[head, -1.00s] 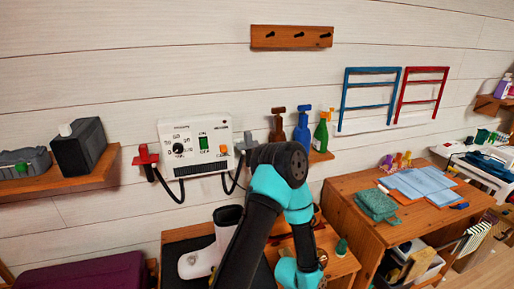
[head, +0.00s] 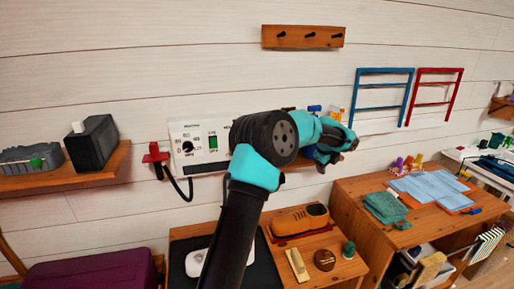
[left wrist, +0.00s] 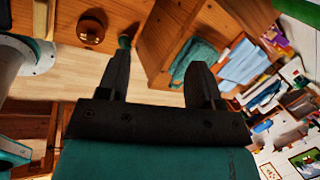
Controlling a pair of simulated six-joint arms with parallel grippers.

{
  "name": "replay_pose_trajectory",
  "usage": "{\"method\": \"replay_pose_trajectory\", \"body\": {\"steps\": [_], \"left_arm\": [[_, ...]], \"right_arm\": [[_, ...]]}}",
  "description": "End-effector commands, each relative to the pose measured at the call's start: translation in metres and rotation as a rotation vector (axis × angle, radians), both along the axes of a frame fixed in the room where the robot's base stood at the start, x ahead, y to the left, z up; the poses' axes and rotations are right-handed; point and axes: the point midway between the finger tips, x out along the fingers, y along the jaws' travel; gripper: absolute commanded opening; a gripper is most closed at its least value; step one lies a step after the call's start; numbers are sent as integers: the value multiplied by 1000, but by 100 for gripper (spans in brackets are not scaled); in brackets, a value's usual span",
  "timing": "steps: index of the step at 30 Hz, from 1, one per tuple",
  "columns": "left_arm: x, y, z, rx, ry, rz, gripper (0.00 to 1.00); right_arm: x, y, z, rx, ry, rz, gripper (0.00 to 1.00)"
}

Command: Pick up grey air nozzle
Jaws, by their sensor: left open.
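The grey air nozzle is not visible now; my left arm covers the right side of the white control box (head: 185,131), where it hung a second ago. A red nozzle (head: 155,154) with a black hose hangs at the box's left side. My left gripper (head: 347,146) is in front of the wall, right of the box, by the spray bottles. In the left wrist view its two dark fingers (left wrist: 160,78) are apart with nothing between them. My right gripper is not in view.
A wooden bench holds a brown shoe (head: 300,219), a brush (head: 297,265) and a round tin (head: 325,260). A wooden desk (head: 350,200) with a teal cloth (head: 385,207) stands right. A shelf (head: 85,172) is at left. Spray bottles are mostly hidden behind my arm.

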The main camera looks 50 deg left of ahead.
Motion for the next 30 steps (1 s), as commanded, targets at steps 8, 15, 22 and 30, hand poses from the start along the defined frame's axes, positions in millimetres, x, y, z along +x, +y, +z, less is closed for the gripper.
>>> {"method": "replay_pose_trajectory", "body": {"steps": [8, 15, 22, 30], "left_arm": [[-29, 92, 175, 298, 27, -211, 60], [-133, 180, 247, 320, 202, -287, 60], [-181, 205, 252, 254, 277, -317, 60], [-181, 205, 252, 253, 277, -319, 60]], "right_arm": [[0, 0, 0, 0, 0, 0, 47], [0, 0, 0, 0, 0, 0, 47], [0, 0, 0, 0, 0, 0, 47], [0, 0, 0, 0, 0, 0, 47]]}}
